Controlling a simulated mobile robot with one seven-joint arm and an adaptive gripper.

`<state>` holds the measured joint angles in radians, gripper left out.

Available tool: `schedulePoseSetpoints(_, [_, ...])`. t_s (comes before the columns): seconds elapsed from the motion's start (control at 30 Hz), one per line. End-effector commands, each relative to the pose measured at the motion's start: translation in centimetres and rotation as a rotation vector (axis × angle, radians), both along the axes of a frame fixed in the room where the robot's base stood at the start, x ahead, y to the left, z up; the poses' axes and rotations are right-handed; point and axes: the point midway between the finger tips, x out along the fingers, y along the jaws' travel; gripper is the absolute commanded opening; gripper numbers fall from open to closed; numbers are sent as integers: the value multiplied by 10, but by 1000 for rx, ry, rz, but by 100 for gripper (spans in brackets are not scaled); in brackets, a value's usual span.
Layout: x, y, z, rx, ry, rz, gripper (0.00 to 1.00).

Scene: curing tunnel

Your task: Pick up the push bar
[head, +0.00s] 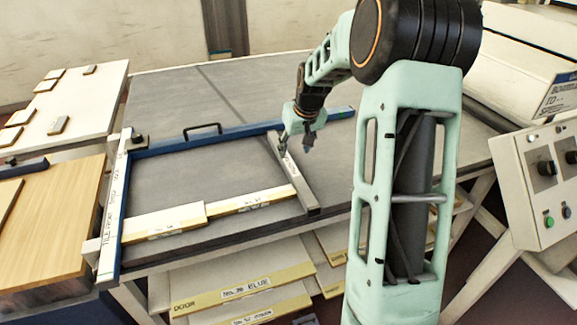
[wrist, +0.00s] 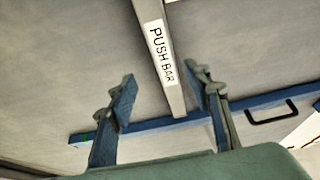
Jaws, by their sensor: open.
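The push bar is a pale grey metal bar with a white label, lying on the grey table in the head view (head: 306,198). It runs from the blue rail toward the table's front edge. My gripper (head: 295,143) is open over the bar's far part, near the rail. In the wrist view the push bar (wrist: 175,93), its label reading "PUSH BAR", passes between the two spread fingers of my gripper (wrist: 160,77). Neither finger visibly touches it. I cannot tell how far the fingertips are above the bar.
A blue rail (head: 165,146) with a black handle (head: 202,127) crosses the table (head: 150,98). A blue stop bar (head: 115,215) lies at left. Two cream-coloured boards (head: 165,221) (head: 252,201) lie between it and the push bar. A control box (head: 545,175) stands at right.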

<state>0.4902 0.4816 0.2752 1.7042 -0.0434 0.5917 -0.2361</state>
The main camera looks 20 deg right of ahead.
Motion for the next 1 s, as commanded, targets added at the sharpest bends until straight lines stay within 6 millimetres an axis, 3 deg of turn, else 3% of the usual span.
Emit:
schedulePoseSetpoints(0.33, [11,2,-31,0,1,-1,46])
schedulePoseSetpoints(0.6, [21,8,-66,0,2,-1,46])
schedulePoseSetpoints(0.93, [25,8,-73,-1,-1,-2,46])
schedulePoseSetpoints(1.0, [25,7,-73,-1,-1,-2,39])
